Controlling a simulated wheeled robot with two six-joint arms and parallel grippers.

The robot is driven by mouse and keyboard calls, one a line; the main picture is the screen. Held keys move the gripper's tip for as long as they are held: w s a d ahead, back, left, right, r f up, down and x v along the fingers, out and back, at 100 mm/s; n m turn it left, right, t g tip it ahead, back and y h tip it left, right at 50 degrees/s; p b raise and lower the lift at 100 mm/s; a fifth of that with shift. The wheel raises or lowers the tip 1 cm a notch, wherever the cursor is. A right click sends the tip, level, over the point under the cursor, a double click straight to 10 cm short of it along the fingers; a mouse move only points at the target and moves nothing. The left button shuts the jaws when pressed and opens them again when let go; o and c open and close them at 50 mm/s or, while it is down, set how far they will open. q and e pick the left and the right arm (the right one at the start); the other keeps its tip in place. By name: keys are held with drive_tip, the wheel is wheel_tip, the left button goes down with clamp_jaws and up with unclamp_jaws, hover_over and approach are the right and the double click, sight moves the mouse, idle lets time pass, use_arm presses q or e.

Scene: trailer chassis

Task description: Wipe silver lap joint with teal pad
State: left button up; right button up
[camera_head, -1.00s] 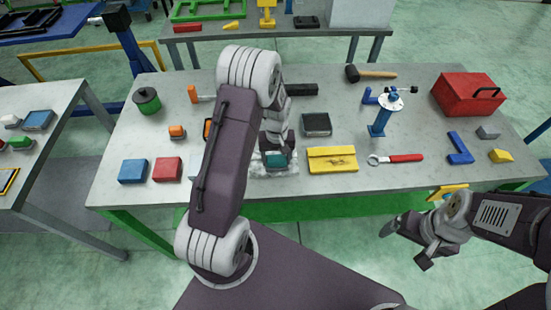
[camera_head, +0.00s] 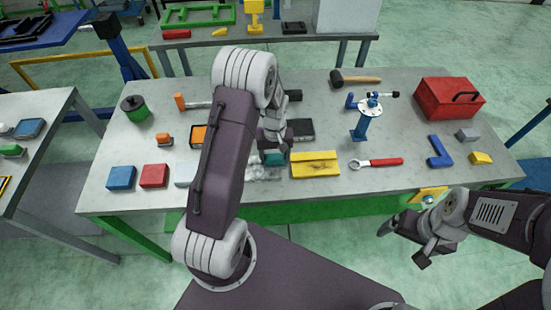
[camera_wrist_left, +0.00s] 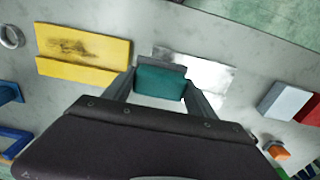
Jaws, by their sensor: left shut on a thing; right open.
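The silver lap joint (camera_head: 263,173) is a shiny, smudged plate on the workbench, partly hidden by my left arm. It also shows in the left wrist view (camera_wrist_left: 205,72). The teal pad (camera_wrist_left: 160,84) sits between the two fingers of my left gripper (camera_wrist_left: 161,90), which is shut on it. In the head view the teal pad (camera_head: 274,157) is at the far edge of the silver joint; I cannot tell whether it touches. My right gripper (camera_head: 403,243) is open and empty in front of the bench's front edge.
A yellow joint with a dark smear (camera_head: 316,165) lies just right of the silver one. A dark-topped block (camera_head: 301,130) is behind. Red (camera_head: 154,176) and blue (camera_head: 121,178) blocks lie left. A red-handled wrench (camera_head: 376,162) and blue stand (camera_head: 360,125) are right.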

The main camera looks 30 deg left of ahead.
use_arm(q)
drive_tip(key=shift+r+p, duration=0.35)
drive_tip(key=shift+r, duration=0.35)
wheel_tip(320, 180, up, 2)
drive_tip(key=shift+w+d+r+p, duration=0.1)
drive_tip(key=shift+w+d+p, duration=0.05)
drive_tip(key=shift+p, duration=0.8)
drive_tip(key=shift+r, duration=0.25)
drive_tip(key=shift+r+p, duration=0.1)
drive_tip(key=shift+p, duration=0.2)
